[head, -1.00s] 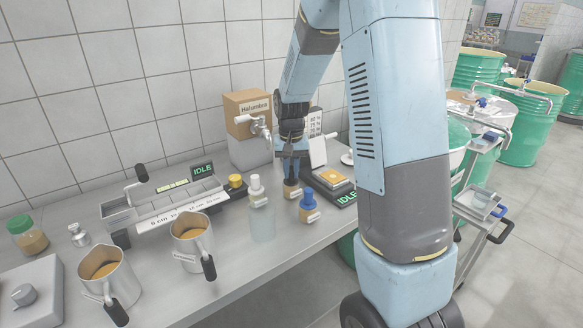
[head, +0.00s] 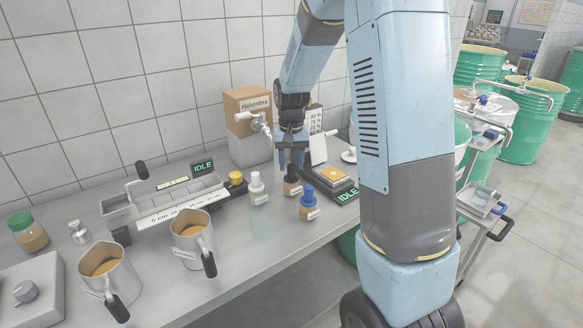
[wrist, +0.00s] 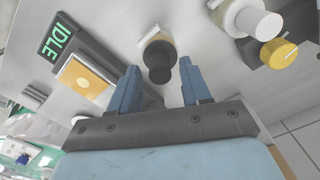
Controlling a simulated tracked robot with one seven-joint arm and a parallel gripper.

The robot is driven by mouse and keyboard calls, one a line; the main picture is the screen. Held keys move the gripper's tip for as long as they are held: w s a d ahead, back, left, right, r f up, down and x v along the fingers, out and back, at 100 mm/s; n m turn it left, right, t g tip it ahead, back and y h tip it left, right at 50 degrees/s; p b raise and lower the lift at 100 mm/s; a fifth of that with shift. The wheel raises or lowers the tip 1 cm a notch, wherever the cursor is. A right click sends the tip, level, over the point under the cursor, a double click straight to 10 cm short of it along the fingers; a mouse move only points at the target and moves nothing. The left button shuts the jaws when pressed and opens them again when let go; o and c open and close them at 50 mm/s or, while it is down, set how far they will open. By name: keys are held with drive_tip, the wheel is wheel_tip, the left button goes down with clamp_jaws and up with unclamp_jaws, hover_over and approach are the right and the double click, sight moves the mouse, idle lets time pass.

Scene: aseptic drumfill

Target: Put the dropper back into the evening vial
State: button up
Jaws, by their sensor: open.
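A small amber vial with a black dropper bulb (head: 291,178) stands upright on the steel bench; the bulb sits at the vial's mouth. In the wrist view the black bulb (wrist: 161,70) lies between my fingertips in the picture. My gripper (head: 291,161) is open, pointing down just above this vial, and holds nothing; its spread fingers also show in the wrist view (wrist: 159,84). A white-capped vial (head: 258,195) stands to the left and a blue-capped vial (head: 307,205) to the right front. The labels are too small to read, so I cannot tell which is the evening vial.
A scale (head: 347,194) reading IDLE stands right of the vials. A Halumbra box (head: 249,111) with a tap is behind. A yellow knob (head: 236,178) and a slotted tray (head: 180,200) are left. Two jugs (head: 190,235) stand nearer.

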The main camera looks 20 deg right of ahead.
wheel_tip(320, 180, up, 11)
drive_tip(key=s+r+n+t, duration=0.1)
drive_tip(key=s+r, duration=0.3)
drive_tip(key=s, duration=0.3)
drive_tip(key=s+r+t, duration=0.2)
drive_tip(key=s+r, duration=0.3)
drive_tip(key=s, duration=0.2)
drive_tip(key=s+n+t, duration=0.1)
drive_tip(key=s+t, duration=0.1)
drive_tip(key=s, duration=1.2)
drive_tip(key=shift+f+t, duration=0.3)
idle(0.7)
